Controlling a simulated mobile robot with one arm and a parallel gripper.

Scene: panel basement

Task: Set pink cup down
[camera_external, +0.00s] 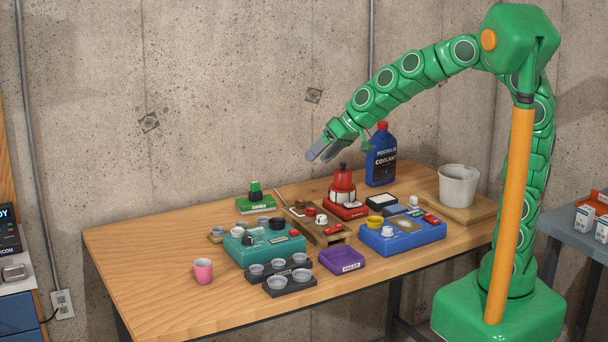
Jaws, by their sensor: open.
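The pink cup (203,271) stands upright on the bare left front part of the wooden table (150,262). Its rim and inside look pale grey. My gripper (318,157) is in the air above the back middle of the table, well up and to the right of the cup. Its two grey fingers point down to the left, apart, with nothing visible between them. The cup is clear of my gripper and of the other things.
Right of the cup are a teal box (262,251), dark cup holders (290,284), a purple tray (342,262) and a blue box (402,238). A red device (343,187), blue coolant bottle (381,162) and white bucket (458,188) stand behind. The table's left end is clear.

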